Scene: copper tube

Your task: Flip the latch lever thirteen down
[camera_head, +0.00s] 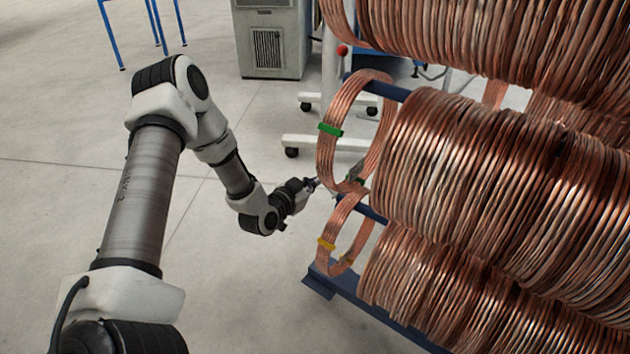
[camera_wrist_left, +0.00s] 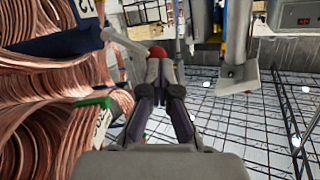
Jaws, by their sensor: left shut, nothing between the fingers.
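My left gripper (camera_head: 313,183) reaches in from the left, beside the open ends of the copper coils. In the left wrist view it (camera_wrist_left: 160,66) is shut with its fingertips together and nothing between them. A pale grey lever-like piece (camera_wrist_left: 122,41) slants just left of the fingertips, near the end of a dark blue rack bar (camera_wrist_left: 62,43). I cannot tell whether the fingertips touch it. No number thirteen is readable on it. A white number label (camera_wrist_left: 85,8) sits above the bar, partly cut off. My right gripper is not in view.
Copper coils (camera_head: 460,170) hang on blue bars at the right. A loose coil with a green band (camera_head: 331,130) and one with a yellow band (camera_head: 327,244) stick out near the gripper. A grey cabinet (camera_head: 268,45) stands behind.

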